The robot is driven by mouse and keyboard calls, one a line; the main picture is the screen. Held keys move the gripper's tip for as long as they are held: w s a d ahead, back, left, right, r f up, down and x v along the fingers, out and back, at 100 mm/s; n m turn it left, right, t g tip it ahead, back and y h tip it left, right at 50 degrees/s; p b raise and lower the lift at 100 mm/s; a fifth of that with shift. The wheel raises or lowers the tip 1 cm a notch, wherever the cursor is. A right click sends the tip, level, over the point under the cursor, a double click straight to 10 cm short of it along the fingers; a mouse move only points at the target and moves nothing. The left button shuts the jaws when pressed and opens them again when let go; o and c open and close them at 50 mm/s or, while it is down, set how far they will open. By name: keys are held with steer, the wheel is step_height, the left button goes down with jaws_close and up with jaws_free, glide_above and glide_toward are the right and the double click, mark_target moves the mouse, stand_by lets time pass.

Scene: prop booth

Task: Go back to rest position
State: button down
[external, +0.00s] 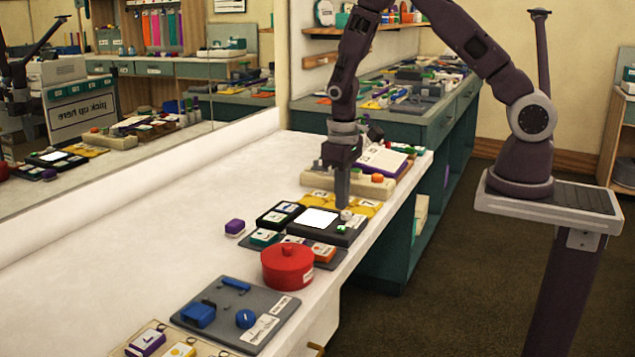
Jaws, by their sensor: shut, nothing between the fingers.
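My gripper (342,203) points straight down over the white table in the external view. Its fingers are shut with nothing between them. The fingertips are at or just above the right edge of a dark device with a bright white screen (317,218), close to a small light knob (346,215). I cannot tell whether they touch it. The arm reaches in from its pedestal on the right.
A yellow tray (366,208) lies behind the device, and a beige board with an orange button (377,178) is further back. The table's left side is clear, beside a mirror.

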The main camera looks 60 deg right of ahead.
steer(key=s+d+r+t, duration=0.1)
steer(key=s+r, duration=0.2)
steer(key=r, duration=0.6)
steer(key=s+d+r+t, duration=0.1)
steer(key=s+r+t, duration=0.15)
steer(key=r, duration=0.75)
steer(key=s+d+r+t, duration=0.1)
steer(key=s+r, duration=0.2)
steer(key=s, duration=0.5)
steer(key=s+d+r+t, duration=0.1)
steer(key=s+r, duration=0.3)
steer(key=s, duration=0.4)
steer(key=shift+r, duration=0.25)
steer(key=shift+w, duration=0.1)
